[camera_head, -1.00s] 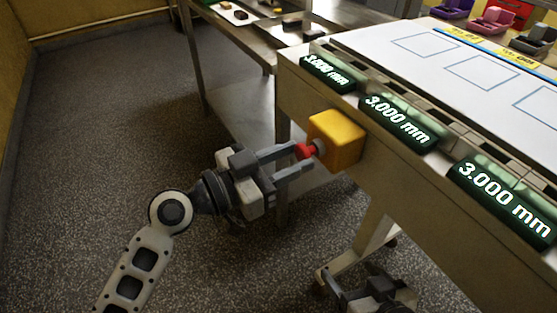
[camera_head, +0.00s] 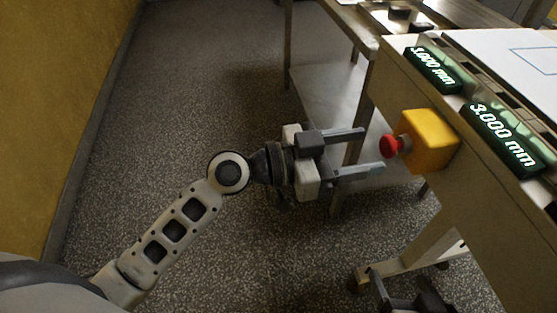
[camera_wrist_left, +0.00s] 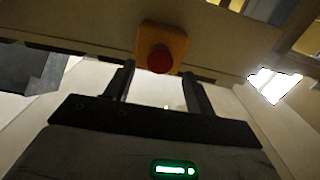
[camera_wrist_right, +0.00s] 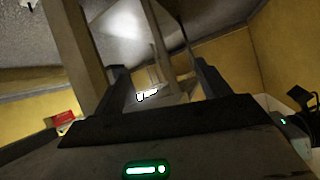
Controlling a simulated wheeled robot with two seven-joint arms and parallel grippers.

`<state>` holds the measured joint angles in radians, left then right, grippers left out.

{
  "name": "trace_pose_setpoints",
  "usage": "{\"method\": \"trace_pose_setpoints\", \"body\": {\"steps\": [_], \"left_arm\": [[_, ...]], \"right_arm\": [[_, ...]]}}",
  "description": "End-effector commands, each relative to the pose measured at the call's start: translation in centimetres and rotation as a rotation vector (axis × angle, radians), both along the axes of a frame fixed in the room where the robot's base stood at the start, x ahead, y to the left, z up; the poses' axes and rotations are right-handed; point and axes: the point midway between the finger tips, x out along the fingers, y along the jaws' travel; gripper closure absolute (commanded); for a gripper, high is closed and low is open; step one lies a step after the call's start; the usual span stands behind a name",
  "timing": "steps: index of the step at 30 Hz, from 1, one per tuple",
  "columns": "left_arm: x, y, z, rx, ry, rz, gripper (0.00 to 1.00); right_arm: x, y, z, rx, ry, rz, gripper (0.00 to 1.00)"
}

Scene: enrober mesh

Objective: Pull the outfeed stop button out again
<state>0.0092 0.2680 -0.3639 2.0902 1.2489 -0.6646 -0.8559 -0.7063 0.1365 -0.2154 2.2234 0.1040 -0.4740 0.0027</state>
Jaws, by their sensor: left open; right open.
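The red stop button (camera_head: 391,146) sticks out from the left face of a yellow box (camera_head: 430,141) on the side of the machine table. My left gripper (camera_head: 375,150) is open and empty, its two fingers pointing at the button with a small gap before it. In the left wrist view the red button (camera_wrist_left: 160,60) and its yellow box (camera_wrist_left: 172,38) show beyond and between the open fingertips. My right gripper (camera_head: 405,305) is low at the bottom edge of the head view, partly cut off. In the right wrist view its fingers (camera_wrist_right: 160,80) are apart with nothing between them.
Green displays reading 3.000 mm (camera_head: 503,138) line the table edge above the box. A metal side table (camera_head: 320,75) with a lower shelf stands behind my left gripper. A table leg (camera_head: 420,250) stands below the box. The floor on the left is clear.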

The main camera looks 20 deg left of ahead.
Motion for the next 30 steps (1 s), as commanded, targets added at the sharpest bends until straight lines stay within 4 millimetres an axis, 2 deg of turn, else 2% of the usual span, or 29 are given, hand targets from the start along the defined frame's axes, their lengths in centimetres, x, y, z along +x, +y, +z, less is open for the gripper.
{"method": "trace_pose_setpoints", "body": {"steps": [1,9,15,21,30], "left_arm": [[-0.6,1.1,-0.5,0.007,0.000,0.001,0.45],[-4.1,6.7,-0.7,0.008,0.002,0.001,0.45],[-6.1,9.9,-0.6,0.004,0.003,0.001,0.45],[-6.9,11.4,-0.2,0.001,0.002,0.001,0.45],[-7.1,11.6,0.0,0.002,0.001,0.001,0.45]], "right_arm": [[0.0,0.0,-0.5,-0.001,-0.002,0.001,0.24],[0.4,0.0,-1.4,-0.005,-0.037,0.005,0.24],[0.2,0.1,-1.8,-0.005,-0.056,0.012,0.24],[-0.1,0.3,-2.8,-0.007,-0.036,0.024,0.24],[0.0,0.5,-3.0,-0.008,-0.028,0.029,0.24]]}}
